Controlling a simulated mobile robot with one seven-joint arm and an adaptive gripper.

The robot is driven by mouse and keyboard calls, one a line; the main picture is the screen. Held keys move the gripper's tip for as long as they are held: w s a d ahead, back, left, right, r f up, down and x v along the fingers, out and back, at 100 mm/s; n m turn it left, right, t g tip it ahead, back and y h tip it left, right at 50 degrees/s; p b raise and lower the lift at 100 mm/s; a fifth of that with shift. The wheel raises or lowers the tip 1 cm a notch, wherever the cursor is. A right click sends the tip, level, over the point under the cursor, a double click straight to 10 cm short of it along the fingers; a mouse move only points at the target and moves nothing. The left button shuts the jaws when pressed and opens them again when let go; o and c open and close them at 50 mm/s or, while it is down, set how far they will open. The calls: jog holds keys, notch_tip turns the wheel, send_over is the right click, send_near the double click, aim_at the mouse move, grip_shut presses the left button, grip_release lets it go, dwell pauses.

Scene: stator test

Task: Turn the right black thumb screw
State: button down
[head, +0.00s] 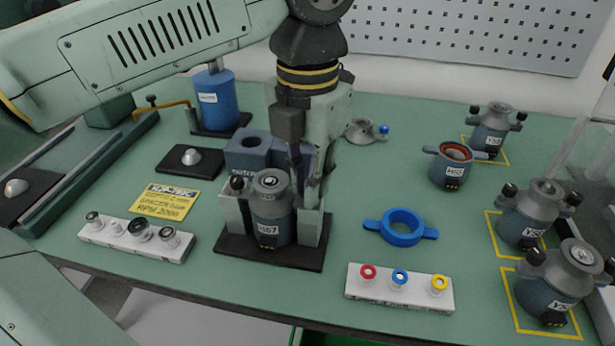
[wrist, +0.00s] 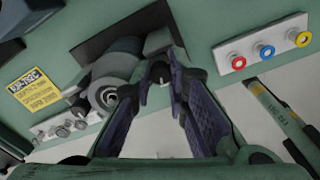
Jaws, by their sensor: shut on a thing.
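A grey motor labelled H57 (head: 270,222) stands upright in a fixture (head: 311,232) on a black base plate. Its left black thumb screw (head: 237,183) shows in the head view. The right black thumb screw is hidden behind my gripper (head: 310,190) there. In the wrist view, my gripper (wrist: 160,85) has its two purple-lined fingers around the dark right thumb screw (wrist: 159,71), just right of the motor (wrist: 113,84). The fingertips are closed on that screw.
A white block with red, blue and yellow rings (head: 399,290) lies right of the fixture. A blue ring (head: 401,228) lies behind it. A connector block (head: 137,238) and yellow sign (head: 165,202) are at left. Several motors stand at right, one of them labelled H55 (head: 450,170).

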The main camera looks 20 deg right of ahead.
jog(key=c, duration=1.5)
grip_release()
jog(key=shift+c, duration=0.2)
jog(key=shift+r, duration=4.05)
